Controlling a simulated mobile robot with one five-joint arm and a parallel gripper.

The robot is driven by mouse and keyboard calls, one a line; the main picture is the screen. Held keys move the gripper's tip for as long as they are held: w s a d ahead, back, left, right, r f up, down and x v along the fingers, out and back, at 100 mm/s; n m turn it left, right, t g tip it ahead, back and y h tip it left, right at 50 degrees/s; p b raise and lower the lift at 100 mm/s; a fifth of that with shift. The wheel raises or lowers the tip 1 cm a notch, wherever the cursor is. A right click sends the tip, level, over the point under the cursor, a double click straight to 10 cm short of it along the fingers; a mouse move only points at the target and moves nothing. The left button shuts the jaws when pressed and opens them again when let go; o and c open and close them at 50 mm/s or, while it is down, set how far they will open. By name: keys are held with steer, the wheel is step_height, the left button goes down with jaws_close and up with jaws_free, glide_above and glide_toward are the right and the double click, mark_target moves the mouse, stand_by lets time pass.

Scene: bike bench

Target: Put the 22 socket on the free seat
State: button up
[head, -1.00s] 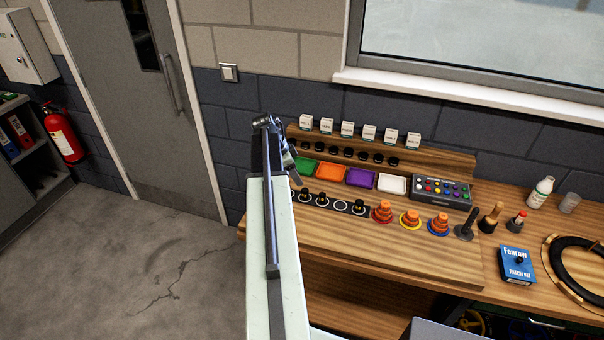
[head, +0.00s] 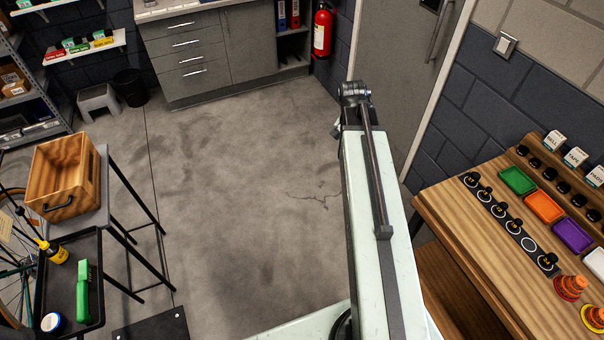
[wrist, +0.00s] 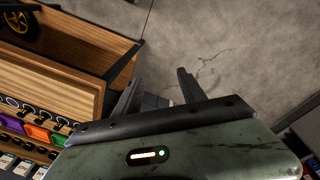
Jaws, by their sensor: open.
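The black seat strip (head: 507,231) lies on the wooden bench at the right of the head view. Several black sockets stand on it; the near-end one (head: 546,261) seems to read 24. The free seat (head: 529,244) is an empty white ring just before that end socket. I cannot pick out a socket marked 22; the other numbers are too small to read surely. My gripper (wrist: 158,92) shows in the wrist view with its two fingers apart and nothing held between them. It is out over the floor, away from the strip. In the head view its fingers are mostly hidden by my arm.
Green (head: 517,181), orange (head: 544,207) and purple (head: 572,236) trays sit behind the strip. Orange cone stacks (head: 570,288) stand near its end. A side table at left holds a wooden crate (head: 62,178) and a black tray (head: 92,318). The floor between is clear.

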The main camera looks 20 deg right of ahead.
steer(key=a+n+y, duration=0.1)
steer(key=a+n, duration=0.9)
steer(key=a, duration=1.4)
steer(key=shift+s+a+y, duration=0.15)
steer(key=shift+a+y, duration=0.1)
steer(key=shift+y, duration=0.05)
steer(key=shift+f, duration=0.2)
step_height(320, 180, down, 4)
steer(key=b, duration=0.4)
steer(key=shift+f, duration=0.1)
steer(key=shift+c, duration=1.2)
